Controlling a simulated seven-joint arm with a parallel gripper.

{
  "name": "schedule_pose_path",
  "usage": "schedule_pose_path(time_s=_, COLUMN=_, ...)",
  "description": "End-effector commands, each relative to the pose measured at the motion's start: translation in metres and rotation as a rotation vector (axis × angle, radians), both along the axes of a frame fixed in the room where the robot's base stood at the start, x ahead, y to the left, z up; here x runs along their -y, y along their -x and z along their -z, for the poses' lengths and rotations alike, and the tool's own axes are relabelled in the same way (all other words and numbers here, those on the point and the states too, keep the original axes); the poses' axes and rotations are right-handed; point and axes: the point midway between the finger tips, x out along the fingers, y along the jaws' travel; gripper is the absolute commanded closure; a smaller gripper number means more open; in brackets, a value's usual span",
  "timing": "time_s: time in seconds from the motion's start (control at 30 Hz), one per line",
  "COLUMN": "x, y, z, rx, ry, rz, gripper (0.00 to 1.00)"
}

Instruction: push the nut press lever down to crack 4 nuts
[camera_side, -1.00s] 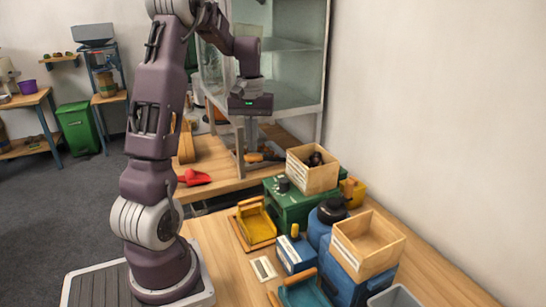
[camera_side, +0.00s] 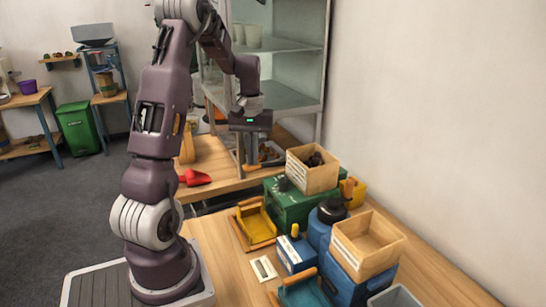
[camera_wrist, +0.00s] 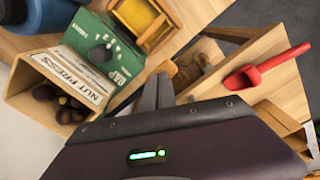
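The nut press is a green box (camera_side: 290,206) with a knob on its face and a wooden hopper (camera_side: 312,178) of dark nuts on top. In the wrist view the hopper reads NUT PRESS (camera_wrist: 72,78). My gripper (camera_side: 251,162) points down there. Its fingers (camera_wrist: 157,92) are close together with nothing seen between them. The lever is not clearly seen in the wrist view.
A yellow tray (camera_side: 256,224) lies in front of the press. A blue machine (camera_side: 345,282) with an empty wooden hopper (camera_side: 368,245) stands to the right. A red scoop (camera_side: 195,178) lies on the back table. The glass-sided cabinet stands behind my gripper.

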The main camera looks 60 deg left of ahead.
Motion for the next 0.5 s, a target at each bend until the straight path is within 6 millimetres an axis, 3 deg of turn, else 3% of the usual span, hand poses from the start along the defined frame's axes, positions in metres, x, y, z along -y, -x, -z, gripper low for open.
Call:
schedule_pose_path(time_s=0.3, x=0.0, y=0.0, z=0.002, rx=0.0, ry=-0.001, rz=0.0, gripper=1.0)
schedule_pose_path(time_s=0.5, x=0.0, y=0.003, z=0.016, rx=-0.001, ry=0.0, rz=0.0, gripper=1.0)
